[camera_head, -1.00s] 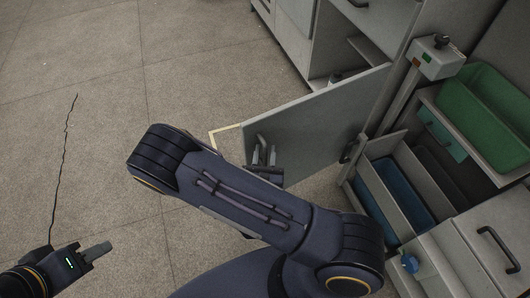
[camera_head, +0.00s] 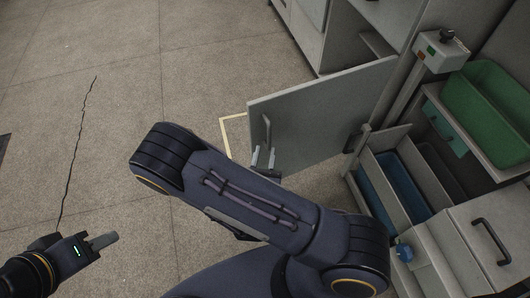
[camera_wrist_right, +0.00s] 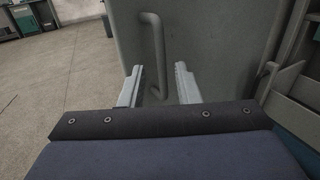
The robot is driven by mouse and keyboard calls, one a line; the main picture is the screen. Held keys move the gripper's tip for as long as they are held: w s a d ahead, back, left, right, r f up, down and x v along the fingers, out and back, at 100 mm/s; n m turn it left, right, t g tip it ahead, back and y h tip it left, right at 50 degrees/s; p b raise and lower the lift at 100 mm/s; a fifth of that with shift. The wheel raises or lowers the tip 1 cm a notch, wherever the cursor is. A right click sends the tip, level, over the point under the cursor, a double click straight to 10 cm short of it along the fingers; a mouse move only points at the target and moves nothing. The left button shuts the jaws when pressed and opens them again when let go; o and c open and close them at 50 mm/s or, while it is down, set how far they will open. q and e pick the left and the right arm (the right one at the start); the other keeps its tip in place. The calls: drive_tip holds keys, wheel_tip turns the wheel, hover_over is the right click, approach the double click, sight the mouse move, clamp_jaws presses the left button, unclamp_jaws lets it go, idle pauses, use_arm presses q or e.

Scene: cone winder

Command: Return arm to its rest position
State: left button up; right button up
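My right arm crosses the middle of the head view, and its gripper (camera_head: 263,160) shows beyond the forearm, close to the open cabinet door (camera_head: 325,115). In the right wrist view the right gripper (camera_wrist_right: 160,82) has its two fingers apart with nothing held between them. The door's handle (camera_wrist_right: 157,50) stands just beyond and between the fingertips in that view; I cannot tell whether they touch it. My left gripper (camera_head: 104,241) is at the lower left over bare floor. Its fingers look close together and hold nothing visible.
A green bin (camera_head: 487,108) sits on a shelf above. A post with a control box (camera_head: 441,52) stands behind the door.

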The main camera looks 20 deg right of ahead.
drive_tip(key=s+d+r+m+g+y, duration=0.1)
drive_tip(key=s+d+r+m+g, duration=0.3)
drive_tip(key=s+m+g, duration=0.5)
drive_tip(key=s+d+r+m+g+y, duration=0.1)
drive_tip(key=s+d+r+m+g, duration=0.2)
drive_tip(key=s+d+m+g, duration=0.55)
drive_tip(key=a+r+m+t+y, duration=0.8)
drive_tip(key=a+r+m+y, duration=0.25)
drive_tip(key=m, duration=0.35)
wheel_tip(320, 180, up, 28)
drive_tip(key=p, duration=2.7)
drive_tip(key=shift+w+d+f+y, duration=0.25)
drive_tip(key=shift+w+d+y, duration=0.15)
drive_tip(key=shift+y, duration=0.05)
